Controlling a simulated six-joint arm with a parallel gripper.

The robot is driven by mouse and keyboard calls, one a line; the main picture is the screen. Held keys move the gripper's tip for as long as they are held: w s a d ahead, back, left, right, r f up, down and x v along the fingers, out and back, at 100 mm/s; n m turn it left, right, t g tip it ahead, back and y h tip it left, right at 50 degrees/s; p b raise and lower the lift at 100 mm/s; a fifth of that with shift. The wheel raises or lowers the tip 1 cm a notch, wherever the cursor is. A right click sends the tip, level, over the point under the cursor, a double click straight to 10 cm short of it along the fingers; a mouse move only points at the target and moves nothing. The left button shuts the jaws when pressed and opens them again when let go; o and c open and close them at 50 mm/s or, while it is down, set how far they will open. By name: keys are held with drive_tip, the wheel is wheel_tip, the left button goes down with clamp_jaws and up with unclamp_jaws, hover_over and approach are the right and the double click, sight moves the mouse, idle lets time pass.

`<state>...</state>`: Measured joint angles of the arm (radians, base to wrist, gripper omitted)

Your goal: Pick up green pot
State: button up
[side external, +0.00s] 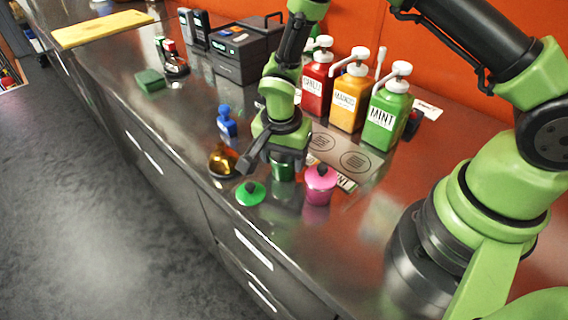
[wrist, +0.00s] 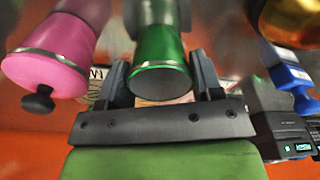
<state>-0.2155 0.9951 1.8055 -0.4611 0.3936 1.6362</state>
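The green pot (side external: 284,170) stands on the steel counter, without a lid, and is partly hidden by my gripper in the side view. In the wrist view the green pot (wrist: 160,48) sits between my two fingers, with its open rim toward the camera. My gripper (side external: 268,163) is low at the pot. In the wrist view my gripper (wrist: 160,68) is open, its fingers on either side of the pot with narrow gaps showing. A green lid (side external: 250,193) with a dark knob lies on the counter, in front of the pot.
A pink lidded pot (side external: 320,186) stands close to the right; it also shows in the wrist view (wrist: 55,50). An amber flask (side external: 222,160) and a blue bottle (side external: 227,124) stand to the left. Sauce bottles (side external: 349,95) stand behind. The counter's front edge is near the lid.

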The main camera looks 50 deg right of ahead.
drive_tip(key=shift+c, duration=0.2)
drive_tip(key=s+d+r+n+y, duration=0.1)
drive_tip(key=s+d+r+n, duration=0.15)
drive_tip(key=r+n, duration=0.5)
drive_tip(key=s+d+r+n, duration=0.2)
drive_tip(key=d+r+n, duration=0.1)
drive_tip(key=r+n, duration=0.4)
drive_tip(key=w+a+f+n, duration=0.2)
drive_tip(key=w, duration=0.4)
drive_tip(key=w+a+f+n, duration=0.2)
drive_tip(key=w+a, duration=0.1)
drive_tip(key=w, duration=0.2)
drive_tip(key=shift+t+y, duration=0.3)
drive_tip(key=shift+y, duration=0.1)
drive_tip(key=f, duration=0.3)
drive_tip(key=w+f, duration=0.1)
drive_tip(key=f, duration=0.1)
drive_tip(key=shift+f, duration=2.6)
